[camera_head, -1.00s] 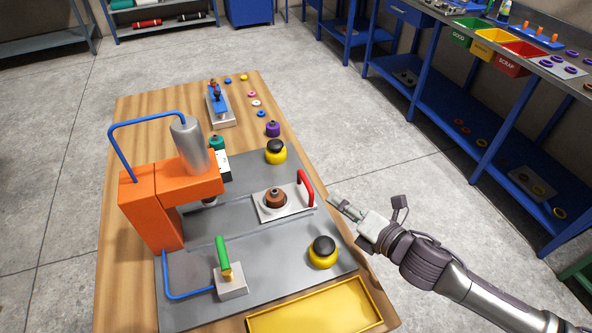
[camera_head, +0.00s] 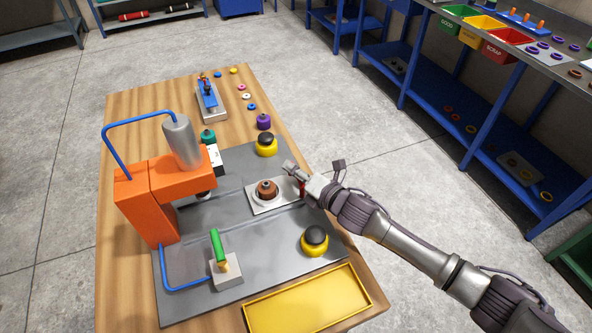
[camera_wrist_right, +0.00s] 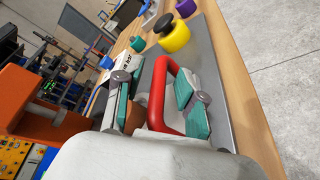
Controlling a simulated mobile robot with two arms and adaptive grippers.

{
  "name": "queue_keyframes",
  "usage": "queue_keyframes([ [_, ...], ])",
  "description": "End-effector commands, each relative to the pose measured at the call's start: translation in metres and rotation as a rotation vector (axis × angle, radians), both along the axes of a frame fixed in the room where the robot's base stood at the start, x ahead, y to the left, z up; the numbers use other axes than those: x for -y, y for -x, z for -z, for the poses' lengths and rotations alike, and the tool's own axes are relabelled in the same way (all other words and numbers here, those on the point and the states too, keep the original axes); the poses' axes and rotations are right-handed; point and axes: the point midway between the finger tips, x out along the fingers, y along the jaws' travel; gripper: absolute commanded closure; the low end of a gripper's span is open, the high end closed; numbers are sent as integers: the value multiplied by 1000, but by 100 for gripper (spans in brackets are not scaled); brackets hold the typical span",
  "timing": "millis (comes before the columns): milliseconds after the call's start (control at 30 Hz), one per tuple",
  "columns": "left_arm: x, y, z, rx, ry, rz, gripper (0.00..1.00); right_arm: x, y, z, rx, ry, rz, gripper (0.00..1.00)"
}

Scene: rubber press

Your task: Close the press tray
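The press tray (camera_head: 258,207) is a pale plate carrying a brown round part (camera_head: 268,188), and it lies out on the grey base to the right of the orange press (camera_head: 155,195). Its red handle (camera_wrist_right: 157,92) is mostly hidden by my right gripper (camera_head: 291,170) in the head view. In the wrist view, the right gripper's two teal-padded fingers stand on either side of the handle, open, with a gap visible around it. My left gripper is not in view.
Yellow buttons with black tops stand behind (camera_head: 266,145) and in front (camera_head: 314,241) of the tray. A green-handled lever (camera_head: 219,250) is at the front left. A yellow tray (camera_head: 305,302) lies at the front edge. The base between plate and press looks clear.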

Motion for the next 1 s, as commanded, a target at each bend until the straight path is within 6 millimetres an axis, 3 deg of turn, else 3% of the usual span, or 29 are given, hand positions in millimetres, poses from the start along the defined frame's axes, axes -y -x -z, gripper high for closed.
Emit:
queue_keyframes([
  [167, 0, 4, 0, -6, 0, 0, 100, 0, 0, 0, 0, 0, 0, 61],
  [400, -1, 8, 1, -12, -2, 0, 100, 0, 0, 0, 0, 0, 0, 100],
  [800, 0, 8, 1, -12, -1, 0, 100, -1, 1, 0, -1, -1, 0, 100],
  [1000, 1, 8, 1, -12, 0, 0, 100, -18, 8, 0, -1, -4, -3, 100],
])
